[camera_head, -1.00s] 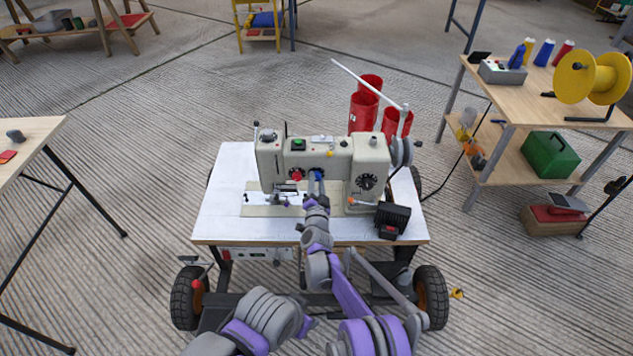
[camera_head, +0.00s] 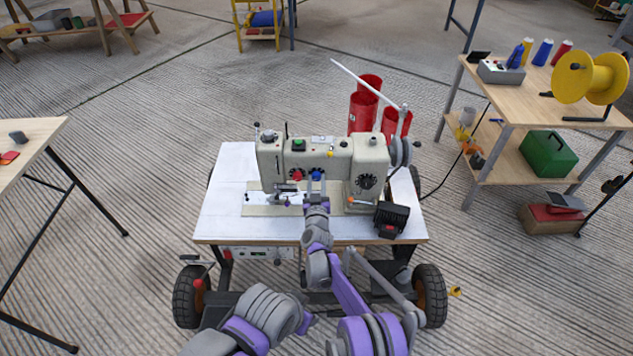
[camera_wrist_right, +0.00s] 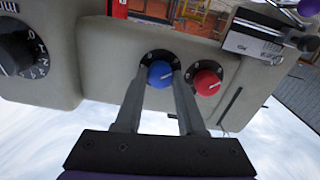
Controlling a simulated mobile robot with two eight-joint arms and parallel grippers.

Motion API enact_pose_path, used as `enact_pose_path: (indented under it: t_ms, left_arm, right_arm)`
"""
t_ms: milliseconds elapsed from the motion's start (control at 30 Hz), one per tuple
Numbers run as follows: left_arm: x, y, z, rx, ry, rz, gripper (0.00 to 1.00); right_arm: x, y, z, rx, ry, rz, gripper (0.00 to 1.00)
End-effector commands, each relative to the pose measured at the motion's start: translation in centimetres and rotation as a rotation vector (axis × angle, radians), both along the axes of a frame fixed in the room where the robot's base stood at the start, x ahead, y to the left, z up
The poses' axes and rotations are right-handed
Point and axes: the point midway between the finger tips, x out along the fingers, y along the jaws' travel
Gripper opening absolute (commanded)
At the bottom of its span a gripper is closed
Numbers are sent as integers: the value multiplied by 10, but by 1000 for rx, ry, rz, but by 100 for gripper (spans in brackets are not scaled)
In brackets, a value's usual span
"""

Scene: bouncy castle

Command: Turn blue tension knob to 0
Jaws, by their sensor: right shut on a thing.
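The blue tension knob (camera_head: 316,175) is on the front of the beige sewing machine (camera_head: 342,155). In the right wrist view, which looks upside down, the blue knob (camera_wrist_right: 160,74) has a white pointer line aimed right and slightly down in the picture; the dial figures around it are too small to read. My right gripper (camera_head: 316,184) is shut on the blue knob, with one finger on each side of it in the right wrist view (camera_wrist_right: 160,80). Links of my left arm show at the bottom, but its gripper does not.
A red knob (camera_wrist_right: 207,82) sits close beside the blue one, near a finger. A black numbered dial (camera_wrist_right: 18,55) is on the other side. The machine stands on a white-topped wheeled table (camera_head: 222,215). A black box (camera_head: 391,219) sits at its right front.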

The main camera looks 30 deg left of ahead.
Motion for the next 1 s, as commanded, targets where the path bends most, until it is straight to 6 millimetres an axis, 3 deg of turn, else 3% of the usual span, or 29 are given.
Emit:
enact_pose_path:
  t_ms: [333,867,900,1000]
  left_arm:
    - [0,0,2,0,-1,0,50]
    - [0,0,2,0,-1,0,50]
    - [0,0,2,0,-1,0,50]
    - [0,0,2,0,-1,0,50]
  right_arm:
    - [0,0,1,-118,-74,-1,0]
    - [0,0,1,-138,-86,-1,0]
    - [0,0,1,-138,-86,-1,42]
    - [0,0,1,-138,-86,-1,60]
